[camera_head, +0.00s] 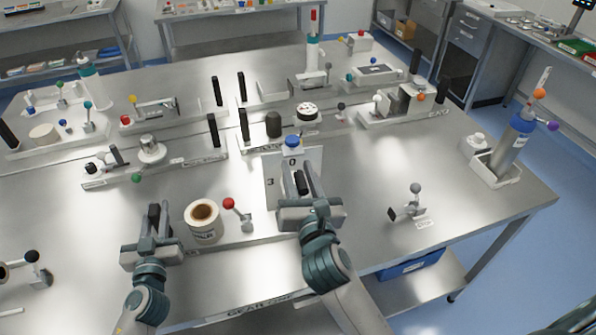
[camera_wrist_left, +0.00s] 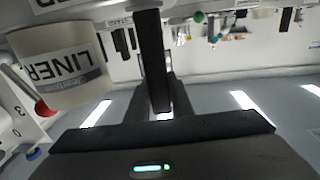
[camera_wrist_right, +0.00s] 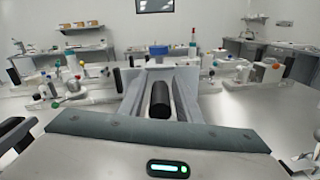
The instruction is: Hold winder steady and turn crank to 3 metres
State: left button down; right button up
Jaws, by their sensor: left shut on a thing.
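The winder carries a white roll (camera_head: 203,222) with a brown core; its "LINER" label shows in the left wrist view (camera_wrist_left: 62,68). A crank with a red knob (camera_head: 229,204) stands just right of the roll. A pale dial plate (camera_head: 271,176) marked 0 and 3 lies further right, with a blue knob (camera_head: 292,141) at its far end. My left gripper (camera_head: 153,222) is shut on an upright black handle (camera_wrist_left: 152,60) left of the roll. My right gripper (camera_head: 302,186) is open, with a black handle (camera_wrist_right: 160,98) between its fingers and gaps beside it.
Several other fixtures with black posts and coloured knobs stand at the back of the steel table. A small stop fixture (camera_head: 412,206) with a grey knob is at right. The right front tabletop is mostly clear.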

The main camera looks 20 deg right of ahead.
jog(key=shift+f, duration=0.1)
grip_shut()
jog(key=shift+d+m, duration=0.1)
jog(key=shift+m, duration=0.2)
